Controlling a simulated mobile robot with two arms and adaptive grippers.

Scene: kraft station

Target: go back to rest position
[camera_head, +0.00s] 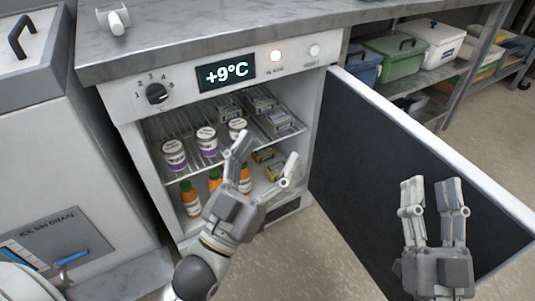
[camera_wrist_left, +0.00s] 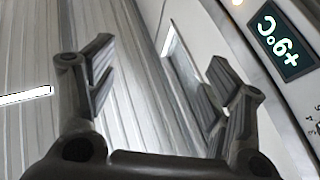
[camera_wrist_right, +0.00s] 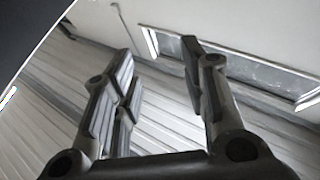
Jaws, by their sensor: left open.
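My left gripper (camera_head: 266,160) is open and empty in front of the open fridge (camera_head: 128,117), where its fingers cover part of the lower shelf in the head view. Its spread fingers also show in the left wrist view (camera_wrist_left: 160,65), with nothing between them. My right gripper (camera_head: 432,192) points upward in front of the inner face of the open fridge door (camera_head: 365,145). Its fingers stand apart with nothing between them, as the right wrist view (camera_wrist_right: 158,60) also shows.
Inside the fridge, white-lidded jars (camera_head: 174,155) and small packs stand on a wire shelf. The display (camera_head: 226,73) reads +9°C beside a lit lamp (camera_head: 275,56). Bins (camera_head: 395,53) sit on a rack behind the door.

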